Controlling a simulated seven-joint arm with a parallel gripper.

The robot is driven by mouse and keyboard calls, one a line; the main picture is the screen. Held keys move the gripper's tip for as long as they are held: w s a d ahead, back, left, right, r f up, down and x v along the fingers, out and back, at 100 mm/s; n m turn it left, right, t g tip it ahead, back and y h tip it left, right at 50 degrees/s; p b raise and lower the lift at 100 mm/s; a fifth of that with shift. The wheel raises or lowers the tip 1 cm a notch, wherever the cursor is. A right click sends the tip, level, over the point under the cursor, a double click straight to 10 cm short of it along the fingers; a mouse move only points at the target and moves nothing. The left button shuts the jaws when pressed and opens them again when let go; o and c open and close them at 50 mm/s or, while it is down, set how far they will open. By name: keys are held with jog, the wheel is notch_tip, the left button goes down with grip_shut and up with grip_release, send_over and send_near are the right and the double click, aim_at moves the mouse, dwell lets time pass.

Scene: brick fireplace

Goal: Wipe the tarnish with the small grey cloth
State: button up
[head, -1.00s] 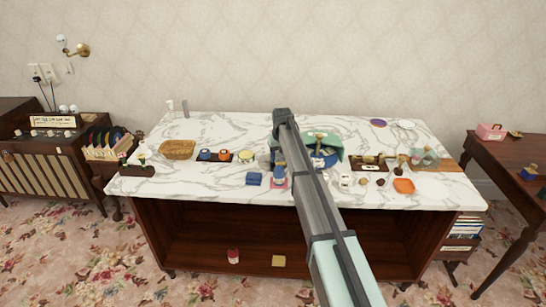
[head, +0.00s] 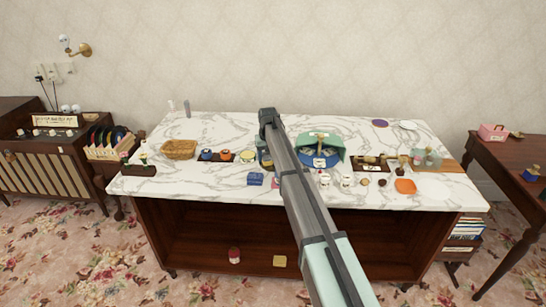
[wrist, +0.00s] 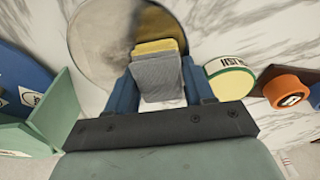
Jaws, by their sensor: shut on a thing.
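My gripper is shut on the small grey cloth (wrist: 158,76), a folded grey pad with a yellow layer (wrist: 155,46) showing at its far edge. In the wrist view its two blue fingers (wrist: 160,88) stand on either side of the cloth. The cloth is over a round silvery disc (wrist: 92,45); I cannot tell if it touches the surface. A brownish, cloudy tarnish patch (wrist: 152,22) shows on the disc just beyond the cloth. In the head view my arm hides the cloth and most of the disc.
A yellow-topped tin (wrist: 230,80) stands close to one finger, with an orange-lidded jar (wrist: 288,90) beyond it. A green-and-blue container (head: 319,150) is right of my arm. A wicker basket (head: 179,149) sits left. The back of the marble top (head: 235,125) is mostly clear.

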jog(key=shift+a, duration=0.45)
jog(key=shift+d+r, duration=0.1)
jog(key=shift+r, duration=3.95)
jog(key=shift+s+f, duration=0.1)
jog(key=shift+s, duration=0.05)
jog(key=shift+f, duration=0.1)
